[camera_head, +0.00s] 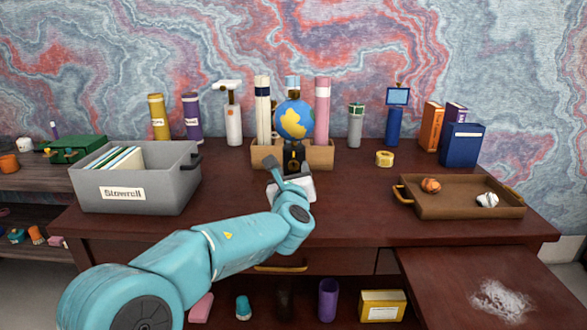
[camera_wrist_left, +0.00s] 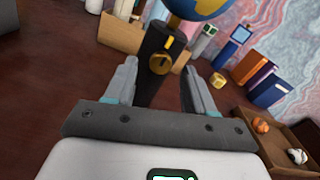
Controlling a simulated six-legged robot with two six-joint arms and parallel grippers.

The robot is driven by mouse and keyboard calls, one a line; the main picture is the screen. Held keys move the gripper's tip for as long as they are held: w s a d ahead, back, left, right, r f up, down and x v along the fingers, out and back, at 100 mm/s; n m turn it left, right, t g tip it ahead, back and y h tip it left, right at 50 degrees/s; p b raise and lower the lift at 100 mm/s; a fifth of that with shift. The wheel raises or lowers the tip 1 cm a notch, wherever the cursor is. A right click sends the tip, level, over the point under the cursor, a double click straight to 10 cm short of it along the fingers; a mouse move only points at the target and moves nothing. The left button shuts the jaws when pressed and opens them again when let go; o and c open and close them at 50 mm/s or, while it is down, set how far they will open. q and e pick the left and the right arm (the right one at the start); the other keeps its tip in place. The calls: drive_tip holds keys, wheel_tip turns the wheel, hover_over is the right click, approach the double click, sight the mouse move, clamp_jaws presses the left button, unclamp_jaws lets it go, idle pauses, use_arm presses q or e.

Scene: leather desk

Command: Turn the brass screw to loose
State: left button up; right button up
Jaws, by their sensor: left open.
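The brass screw (camera_wrist_left: 160,64) is a round brass knob on the front of a black upright stand (camera_wrist_left: 151,92). A blue and yellow globe (camera_head: 294,119) sits on top of this stand, and the screw (camera_head: 294,165) shows small in the head view. My left gripper (camera_head: 290,173) is in front of the stand, coming from the near side. In the left wrist view its two fingers are spread apart, one on each side of the stand and screw, with nothing visibly gripped. Whether the fingers reach as far forward as the screw is unclear. My right gripper is not in view.
A wooden organizer (camera_head: 320,157) with tall tubes stands around and behind the globe. A grey bin (camera_head: 165,190) is at left, a brown tray (camera_head: 460,211) with crumpled balls at right. A yellow tape roll (camera_head: 384,159) lies right of the organizer. The desk (camera_head: 350,205) is clear between.

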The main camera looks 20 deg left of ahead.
use_arm(q)
drive_tip(key=shift+x, duration=0.95)
drive_tip(key=shift+c, duration=0.3)
clamp_jaws()
